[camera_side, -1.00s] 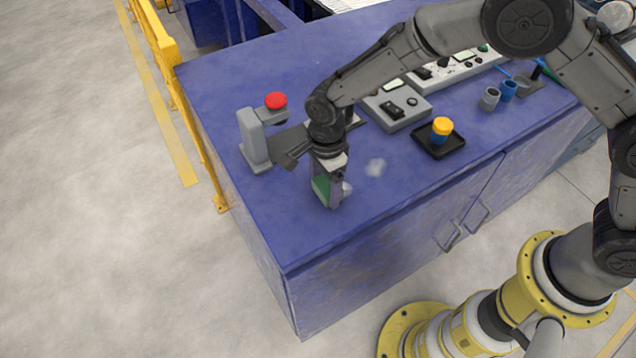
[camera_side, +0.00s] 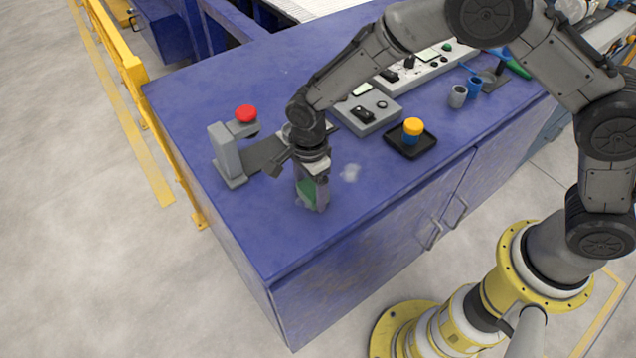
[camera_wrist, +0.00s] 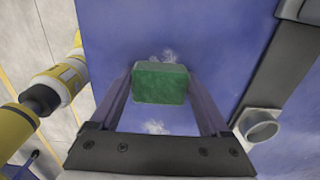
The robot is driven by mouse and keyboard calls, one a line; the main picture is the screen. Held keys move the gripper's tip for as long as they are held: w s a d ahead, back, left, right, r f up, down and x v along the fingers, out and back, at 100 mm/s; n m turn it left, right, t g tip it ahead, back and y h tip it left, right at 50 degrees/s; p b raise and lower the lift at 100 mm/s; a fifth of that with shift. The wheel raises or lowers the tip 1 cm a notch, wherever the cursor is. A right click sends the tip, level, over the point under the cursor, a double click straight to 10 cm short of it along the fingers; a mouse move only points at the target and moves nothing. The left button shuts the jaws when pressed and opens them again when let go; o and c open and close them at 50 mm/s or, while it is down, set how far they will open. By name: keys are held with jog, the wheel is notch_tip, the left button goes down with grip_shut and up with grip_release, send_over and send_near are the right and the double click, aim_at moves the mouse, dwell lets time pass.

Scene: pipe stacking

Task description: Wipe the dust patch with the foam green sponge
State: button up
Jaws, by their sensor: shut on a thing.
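The green sponge (camera_side: 307,190) is held between the fingers of my gripper (camera_side: 314,203), low at the blue bench top near its front edge. In the wrist view the sponge (camera_wrist: 160,88) spans the gap between both fingertips of my gripper (camera_wrist: 160,75). A whitish dust patch (camera_side: 350,173) lies on the bench just right of my gripper in the side view. In the wrist view, pale dust (camera_wrist: 156,127) shows on one side of the sponge, and more dust shows along its far edge. The sponge hides the surface beneath it. I cannot tell whether it touches the bench.
A grey stand with a red button (camera_side: 246,113) is left of my gripper. A black tray (camera_side: 411,144) holds a yellow-and-blue piece to the right. Grey control boxes (camera_side: 368,112) and small cups (camera_side: 458,96) stand farther back. The front-left bench top is clear.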

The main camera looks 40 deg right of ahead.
aim_at(295, 208)
jog(key=shift+a, duration=2)
notch_tip(295, 208, up, 8)
